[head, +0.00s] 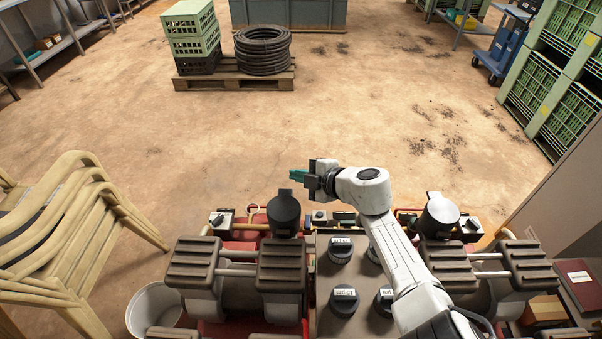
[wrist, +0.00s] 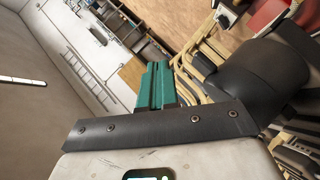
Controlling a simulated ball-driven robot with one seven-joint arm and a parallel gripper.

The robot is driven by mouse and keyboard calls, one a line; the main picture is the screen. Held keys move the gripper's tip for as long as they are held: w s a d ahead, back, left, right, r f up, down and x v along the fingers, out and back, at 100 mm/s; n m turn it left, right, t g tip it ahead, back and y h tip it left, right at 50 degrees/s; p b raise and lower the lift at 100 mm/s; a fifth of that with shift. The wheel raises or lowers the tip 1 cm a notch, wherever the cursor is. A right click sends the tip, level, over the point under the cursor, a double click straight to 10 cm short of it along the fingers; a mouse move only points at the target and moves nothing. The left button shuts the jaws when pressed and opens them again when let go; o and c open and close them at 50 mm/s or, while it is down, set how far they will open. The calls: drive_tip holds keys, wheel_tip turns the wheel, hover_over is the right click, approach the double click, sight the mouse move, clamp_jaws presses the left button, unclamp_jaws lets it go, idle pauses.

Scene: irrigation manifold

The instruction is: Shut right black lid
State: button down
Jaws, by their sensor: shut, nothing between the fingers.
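The right black lid (head: 439,213) stands raised behind the right grey ribbed blocks, its rounded face lit pale grey; I cannot tell its exact angle. A second dark lid (head: 284,212) stands raised on the left. My gripper (head: 298,176) is above and just beyond this left lid, well left of the right one, its teal fingers pointing left. The fingers also show in the wrist view (wrist: 156,85), together and empty. A large dark rounded part (wrist: 255,85) is beside them there; I cannot tell which lid it is.
Round dark caps with white labels (head: 345,301) sit on the central panel. Stacked beige chairs (head: 85,225) and a white bucket (head: 154,308) stand at left. A brown cabinet (head: 560,200) is at right. The floor beyond is open up to a pallet (head: 235,80) with crates and coiled hose.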

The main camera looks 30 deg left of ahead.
drive_tip(key=w+d+r+p, duration=0.3)
drive_tip(key=d+r, duration=0.3)
drive_tip(key=r, duration=0.2)
drive_tip(key=shift+w+r, duration=0.3)
drive_tip(key=shift+r, duration=0.1)
